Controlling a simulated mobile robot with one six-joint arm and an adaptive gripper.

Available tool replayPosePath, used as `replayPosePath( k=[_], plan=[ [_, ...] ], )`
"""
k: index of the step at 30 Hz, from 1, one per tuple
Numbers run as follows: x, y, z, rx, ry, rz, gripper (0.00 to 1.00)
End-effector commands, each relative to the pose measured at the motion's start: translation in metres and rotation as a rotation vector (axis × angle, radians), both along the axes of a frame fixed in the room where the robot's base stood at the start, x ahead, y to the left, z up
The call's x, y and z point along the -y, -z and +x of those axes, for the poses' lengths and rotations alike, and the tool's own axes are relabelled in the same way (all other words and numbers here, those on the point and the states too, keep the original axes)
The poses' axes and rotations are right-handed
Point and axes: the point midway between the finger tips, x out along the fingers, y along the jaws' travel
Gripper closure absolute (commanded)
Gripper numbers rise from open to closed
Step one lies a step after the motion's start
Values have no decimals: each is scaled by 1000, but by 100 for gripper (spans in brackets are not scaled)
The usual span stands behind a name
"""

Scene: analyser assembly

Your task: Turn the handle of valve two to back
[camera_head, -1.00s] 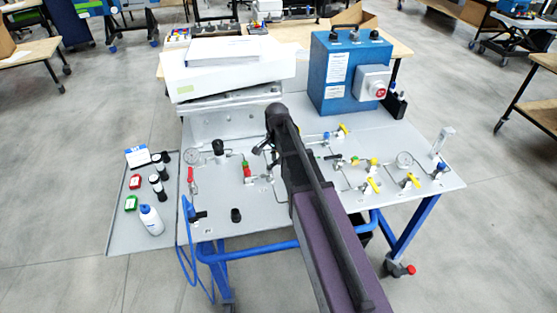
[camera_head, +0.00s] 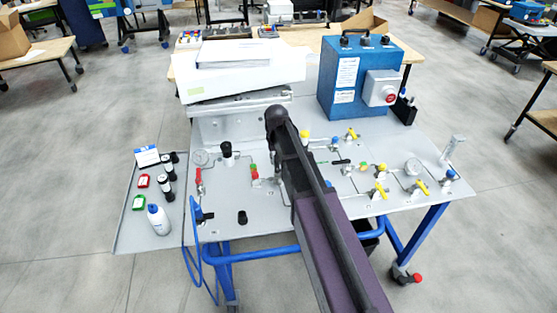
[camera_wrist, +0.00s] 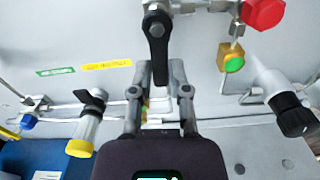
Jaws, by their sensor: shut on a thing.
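In the wrist view a black lever handle (camera_wrist: 157,42) on a metal valve at the top centre points down the picture. My gripper (camera_wrist: 161,68) has its two fingers on either side of the lower part of this handle and is shut on it. No readable number shows on this valve, so I cannot confirm it is valve two. In the head view my dark arm reaches over the middle of the grey panel (camera_head: 285,222) and hides the gripper and the held handle.
A yellow handle (camera_wrist: 82,140), a brass block with a green button (camera_wrist: 231,60), a red knob (camera_wrist: 263,12) and a black-capped fitting (camera_wrist: 295,118) surround the gripper. The head view shows a blue box (camera_head: 345,80) at the back and a bottle (camera_head: 158,220) on the left shelf.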

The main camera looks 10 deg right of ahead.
Motion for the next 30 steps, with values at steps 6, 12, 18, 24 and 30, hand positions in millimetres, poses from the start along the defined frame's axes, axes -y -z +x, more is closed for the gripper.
replayPosePath(
  k=[6,12,18,24,30],
  plan=[
    [-3,0,-1,-1,-76,1,100],
    [-4,0,-1,-1,-96,1,100],
    [-4,0,-1,-2,-96,1,100],
    [-4,0,-1,-2,-95,1,45],
    [-3,0,0,-1,-94,1,43]
  ],
)
